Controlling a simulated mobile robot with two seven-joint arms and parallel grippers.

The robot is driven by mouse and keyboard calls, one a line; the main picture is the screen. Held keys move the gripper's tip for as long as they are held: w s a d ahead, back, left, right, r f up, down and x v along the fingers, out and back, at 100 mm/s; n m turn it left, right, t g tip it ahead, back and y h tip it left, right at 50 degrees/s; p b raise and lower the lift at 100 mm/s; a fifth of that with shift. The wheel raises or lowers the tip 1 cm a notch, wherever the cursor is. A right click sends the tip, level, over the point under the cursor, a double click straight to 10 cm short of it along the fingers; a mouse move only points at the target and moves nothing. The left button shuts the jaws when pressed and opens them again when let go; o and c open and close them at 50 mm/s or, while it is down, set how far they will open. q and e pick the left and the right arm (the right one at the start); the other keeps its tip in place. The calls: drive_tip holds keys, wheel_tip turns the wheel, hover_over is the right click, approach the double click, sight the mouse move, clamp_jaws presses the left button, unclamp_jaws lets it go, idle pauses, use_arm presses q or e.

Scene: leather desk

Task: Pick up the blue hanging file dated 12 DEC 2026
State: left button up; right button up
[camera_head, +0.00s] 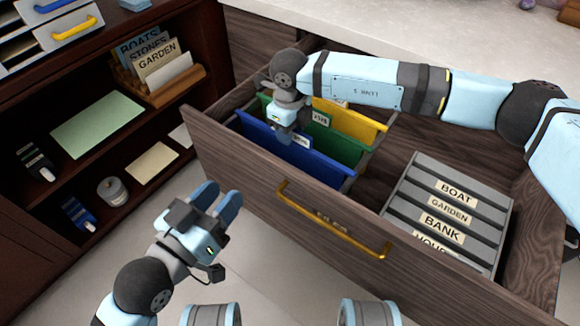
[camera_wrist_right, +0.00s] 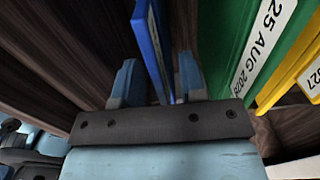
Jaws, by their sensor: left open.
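The blue hanging file (camera_head: 300,160) hangs at the front of the open drawer. Its label is partly covered by my right gripper in the head view, and the date cannot be read. In the right wrist view the blue file (camera_wrist_right: 147,35) is seen edge-on between the two fingers of my right gripper (camera_wrist_right: 160,85), with gaps beside it. My right gripper (camera_head: 286,133) reaches down over the file's top edge from above. My left gripper (camera_head: 217,200) is open and empty, outside the drawer in front of its face.
A green file (camera_head: 340,147), labelled 25 AUG 2028 in the wrist view, and a yellow file (camera_head: 350,122) hang behind the blue one. A grey labelled rack (camera_head: 408,188) sits at the drawer's right. Open shelves (camera_head: 60,200) stand at left.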

drive_tip(key=shift+f, duration=0.25)
clamp_jaws()
drive_tip(key=shift+r, duration=0.1)
